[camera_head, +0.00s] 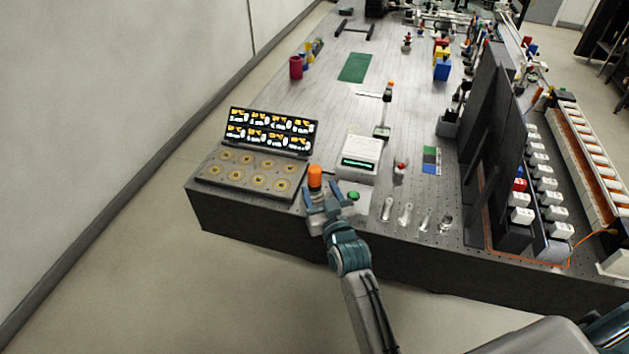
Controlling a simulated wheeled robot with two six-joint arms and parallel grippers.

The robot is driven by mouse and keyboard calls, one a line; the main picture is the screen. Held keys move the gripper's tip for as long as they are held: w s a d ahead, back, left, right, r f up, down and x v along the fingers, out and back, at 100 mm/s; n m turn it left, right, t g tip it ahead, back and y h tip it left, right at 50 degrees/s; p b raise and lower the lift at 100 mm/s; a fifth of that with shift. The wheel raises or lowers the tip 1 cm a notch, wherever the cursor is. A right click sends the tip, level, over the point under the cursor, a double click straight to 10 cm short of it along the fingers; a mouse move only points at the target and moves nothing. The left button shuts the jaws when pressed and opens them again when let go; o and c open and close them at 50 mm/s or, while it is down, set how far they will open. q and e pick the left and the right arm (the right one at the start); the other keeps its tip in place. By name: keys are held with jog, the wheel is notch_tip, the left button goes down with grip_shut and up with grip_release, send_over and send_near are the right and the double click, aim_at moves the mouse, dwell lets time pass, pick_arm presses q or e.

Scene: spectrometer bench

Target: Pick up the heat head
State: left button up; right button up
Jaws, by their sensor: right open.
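An orange-topped cylinder (315,176), which looks like the heat head, stands upright near the front edge of the bench, just right of the case of round discs. My right gripper (321,197) is open right at it, with the fingers around its lower part. The fingers hide its base, and I cannot tell whether they touch it. My left gripper is not in view.
The open case (207,180) lies close on the left. A white device with a green display (360,161) and a green button (353,196) are close on the right. Several small clear pieces (405,213) lie along the front edge. A tall black panel (487,130) stands farther right.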

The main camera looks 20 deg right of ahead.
aim_at(317, 182)
jog(key=w+p, duration=0.1)
jog(key=w, duration=0.1)
jog(key=w+r, duration=0.1)
jog(key=shift+w+a+p, duration=0.1)
jog(key=shift+w+p, duration=0.25)
jog(key=shift+p, duration=0.05)
jog(key=shift+w+f, duration=0.1)
jog(key=shift+w, duration=0.25)
jog(key=shift+w+f, duration=0.1)
jog(key=shift+w, duration=0.05)
jog(key=c, duration=0.7)
grip_shut()
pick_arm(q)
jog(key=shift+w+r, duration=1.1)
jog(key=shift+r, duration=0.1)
